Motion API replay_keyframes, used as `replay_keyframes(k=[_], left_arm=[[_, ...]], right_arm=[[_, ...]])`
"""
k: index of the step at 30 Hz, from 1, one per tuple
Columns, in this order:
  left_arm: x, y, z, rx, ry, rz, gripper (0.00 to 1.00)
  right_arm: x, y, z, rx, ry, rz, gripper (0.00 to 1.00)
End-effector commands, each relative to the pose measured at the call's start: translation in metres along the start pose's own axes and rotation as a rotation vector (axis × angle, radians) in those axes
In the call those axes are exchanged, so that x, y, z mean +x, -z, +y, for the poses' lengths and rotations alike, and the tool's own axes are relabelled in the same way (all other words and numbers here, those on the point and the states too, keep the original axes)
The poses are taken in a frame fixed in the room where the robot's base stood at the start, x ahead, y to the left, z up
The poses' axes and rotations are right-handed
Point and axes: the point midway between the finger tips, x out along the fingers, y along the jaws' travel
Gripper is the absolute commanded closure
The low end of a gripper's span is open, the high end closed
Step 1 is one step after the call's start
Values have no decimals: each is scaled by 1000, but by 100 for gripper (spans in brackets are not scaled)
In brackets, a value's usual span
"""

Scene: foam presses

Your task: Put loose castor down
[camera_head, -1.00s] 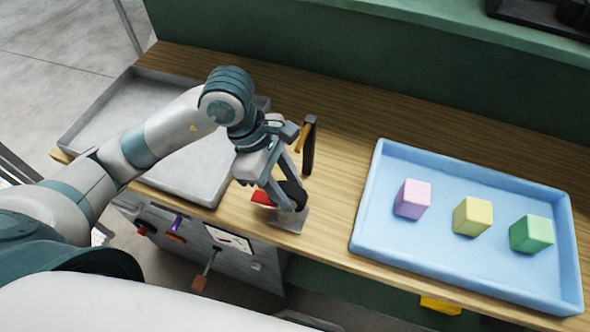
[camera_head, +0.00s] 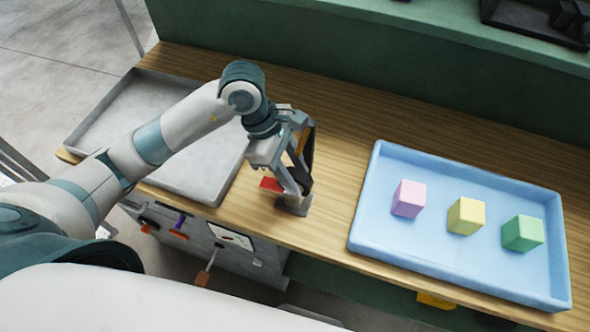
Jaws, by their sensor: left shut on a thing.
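The castor (camera_head: 293,208) has a grey metal plate, which shows below my left gripper (camera_head: 293,190) near the front edge of the wooden bench. My left gripper is shut on the castor, and its fingers point down. The fingers hide most of the dark wheel. The plate is at or just above the bench top; I cannot tell if it touches. My right gripper is out of view.
A red item (camera_head: 269,184) lies left of the gripper. A grey tray (camera_head: 196,181) is on the left. A blue tray (camera_head: 400,248) with pink, yellow and green blocks is on the right.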

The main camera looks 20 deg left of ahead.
Motion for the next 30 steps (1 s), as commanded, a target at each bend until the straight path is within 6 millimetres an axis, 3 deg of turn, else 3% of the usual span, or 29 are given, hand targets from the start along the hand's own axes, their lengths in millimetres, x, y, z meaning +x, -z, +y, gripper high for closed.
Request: replay_keyframes(k=[5, 6, 8, 22, 30], left_arm=[[2, 1, 0, 1, -1, -1, 100], [2, 1, 0, 0, 0, 0, 60], [1, 0, 0, 0, 0, 0, 46], [-2, 0, 0, 0, -1, 0, 46], [-30, 1, 1, 2, -5, 1, 46]], right_arm=[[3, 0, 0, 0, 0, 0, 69], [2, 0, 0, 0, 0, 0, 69], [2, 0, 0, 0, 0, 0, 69], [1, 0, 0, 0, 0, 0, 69], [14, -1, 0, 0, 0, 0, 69]])
